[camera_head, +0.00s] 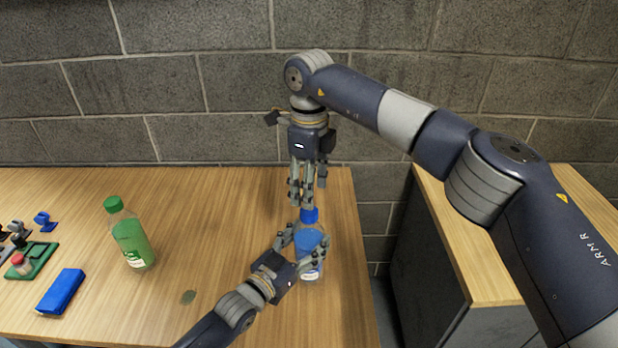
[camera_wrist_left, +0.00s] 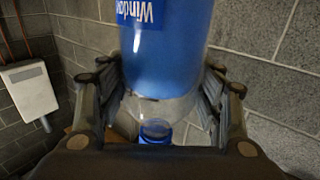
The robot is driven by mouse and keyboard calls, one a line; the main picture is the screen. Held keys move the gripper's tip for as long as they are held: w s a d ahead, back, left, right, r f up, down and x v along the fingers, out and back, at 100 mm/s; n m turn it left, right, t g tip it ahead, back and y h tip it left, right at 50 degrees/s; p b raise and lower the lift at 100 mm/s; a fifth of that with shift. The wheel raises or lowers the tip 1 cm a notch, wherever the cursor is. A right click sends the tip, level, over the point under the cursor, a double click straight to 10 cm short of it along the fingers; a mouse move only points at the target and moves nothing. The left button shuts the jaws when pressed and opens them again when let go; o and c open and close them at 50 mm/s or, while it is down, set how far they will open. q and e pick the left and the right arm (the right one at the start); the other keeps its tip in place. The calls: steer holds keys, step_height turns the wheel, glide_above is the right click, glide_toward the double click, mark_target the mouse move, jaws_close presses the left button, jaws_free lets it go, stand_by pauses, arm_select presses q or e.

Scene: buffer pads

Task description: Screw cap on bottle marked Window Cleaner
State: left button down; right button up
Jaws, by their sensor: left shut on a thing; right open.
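The blue bottle (camera_head: 310,275) stands upright near the table's right edge in the head view. The left wrist view shows its blue body (camera_wrist_left: 165,60) upside down, with part of a "Window" label. My left gripper (camera_head: 303,247) is shut around the bottle's body, one finger on each side. A blue cap (camera_head: 309,216) is at the bottle's top; it also shows at the neck in the left wrist view (camera_wrist_left: 155,131). Whether it is tight cannot be told. My right gripper (camera_head: 301,196) is open, pointing down just above the cap, with its fingertips close to it.
A green bottle (camera_head: 131,240) with a green cap stands to the left on the wooden table (camera_head: 215,215). A blue block (camera_head: 61,292) and a green tray (camera_head: 41,255) with small items lie farther left. A small dark disc (camera_head: 188,297) lies near the front. The block wall is behind.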

steer(key=shift+f, duration=3.05)
steer(key=c, duration=1.1)
steer(key=o, duration=1.2)
step_height(320, 180, up, 12)
